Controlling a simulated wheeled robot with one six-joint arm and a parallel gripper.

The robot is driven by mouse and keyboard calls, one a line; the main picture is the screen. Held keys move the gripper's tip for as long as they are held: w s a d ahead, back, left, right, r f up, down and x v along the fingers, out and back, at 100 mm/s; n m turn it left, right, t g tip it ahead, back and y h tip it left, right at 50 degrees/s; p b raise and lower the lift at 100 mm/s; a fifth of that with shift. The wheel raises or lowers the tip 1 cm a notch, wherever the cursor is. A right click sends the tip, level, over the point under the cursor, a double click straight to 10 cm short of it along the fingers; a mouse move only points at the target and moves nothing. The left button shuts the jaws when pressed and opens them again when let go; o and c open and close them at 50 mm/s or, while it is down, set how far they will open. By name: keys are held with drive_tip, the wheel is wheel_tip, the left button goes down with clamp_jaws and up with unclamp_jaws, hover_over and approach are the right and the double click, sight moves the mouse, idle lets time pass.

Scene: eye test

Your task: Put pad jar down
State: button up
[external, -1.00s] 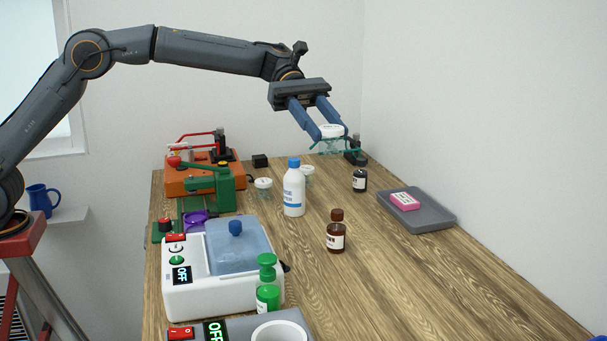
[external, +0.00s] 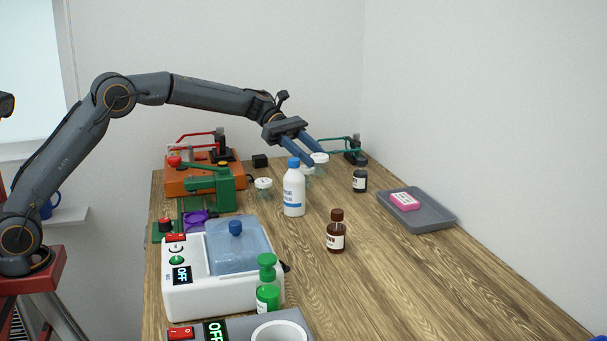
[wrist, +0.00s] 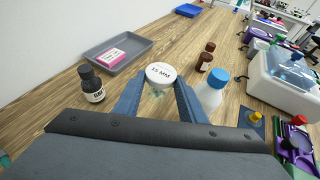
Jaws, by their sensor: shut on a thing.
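A small clear jar with a white lettered lid (external: 319,157) is between the blue fingers of my gripper (external: 312,160). The wrist view shows the lid (wrist: 161,74) from above, with a finger against each side, and my gripper (wrist: 160,88) shut on it. The jar is low over the back part of the wooden table (external: 400,275). I cannot tell whether its base touches the wood.
A small dark labelled bottle (external: 360,181) stands right of the jar. A grey tray (external: 435,222) holding a pink box (external: 405,201) is farther right. A brown bottle (external: 336,238) stands nearer. Another lidded jar (external: 263,184) is left. The front right tabletop is clear.

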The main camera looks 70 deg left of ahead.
wheel_tip(320, 180, down, 8)
drive_tip(key=shift+r, duration=0.15)
idle(0.4)
drive_tip(key=o, duration=1.2)
drive_tip(key=shift+c, duration=0.2)
drive_tip(key=shift+s+a+r, duration=0.1)
drive_tip(key=shift+a+r, duration=0.05)
drive_tip(key=shift+a, duration=0.1)
drive_tip(key=v, duration=1.1)
drive_tip(key=shift+s+a, duration=0.15)
drive_tip(key=shift+s, duration=0.05)
